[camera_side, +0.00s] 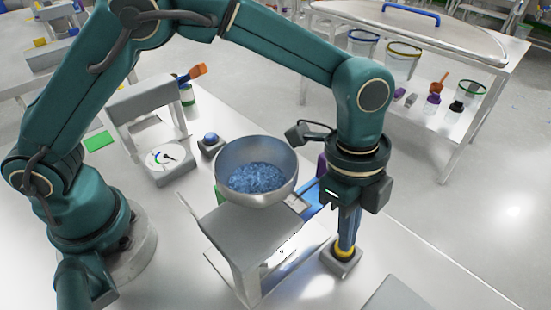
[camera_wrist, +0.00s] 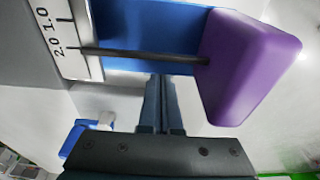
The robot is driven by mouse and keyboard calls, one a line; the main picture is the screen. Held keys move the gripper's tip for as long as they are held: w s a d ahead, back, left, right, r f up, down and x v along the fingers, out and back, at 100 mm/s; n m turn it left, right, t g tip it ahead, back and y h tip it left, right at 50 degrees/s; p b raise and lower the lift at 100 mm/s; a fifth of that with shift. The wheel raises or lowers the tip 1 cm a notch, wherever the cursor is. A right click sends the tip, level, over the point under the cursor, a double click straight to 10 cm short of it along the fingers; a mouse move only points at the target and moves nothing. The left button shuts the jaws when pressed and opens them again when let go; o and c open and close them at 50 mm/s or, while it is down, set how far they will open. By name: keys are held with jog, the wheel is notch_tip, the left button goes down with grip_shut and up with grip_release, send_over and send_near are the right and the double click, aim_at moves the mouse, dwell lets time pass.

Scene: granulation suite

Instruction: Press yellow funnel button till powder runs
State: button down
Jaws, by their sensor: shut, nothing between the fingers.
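The yellow button (camera_side: 345,251) sits on a small grey base (camera_side: 342,265) on the white table, right of the bowl stand. My gripper (camera_side: 346,242) points straight down over it with its fingers shut and empty. The fingertips meet the button's top in the side view; I cannot tell whether it is pressed down. In the wrist view my shut fingers (camera_wrist: 158,85) show, but the yellow button does not. A metal bowl (camera_side: 281,192) holding blue granules (camera_side: 256,178) sits on a grey stand (camera_side: 243,232). I cannot make out a funnel or any running powder.
A purple block (camera_wrist: 250,68) with a dark pointer (camera_wrist: 140,55) is beside a blue part (camera_wrist: 150,15) and a marked scale (camera_wrist: 64,40). A blue button (camera_side: 210,137) and a dial device (camera_side: 169,158) stand left of the bowl. A metal cart (camera_side: 470,62) stands behind.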

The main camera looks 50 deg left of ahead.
jog(key=shift+f, duration=0.3)
jog(key=shift+r, duration=3.55)
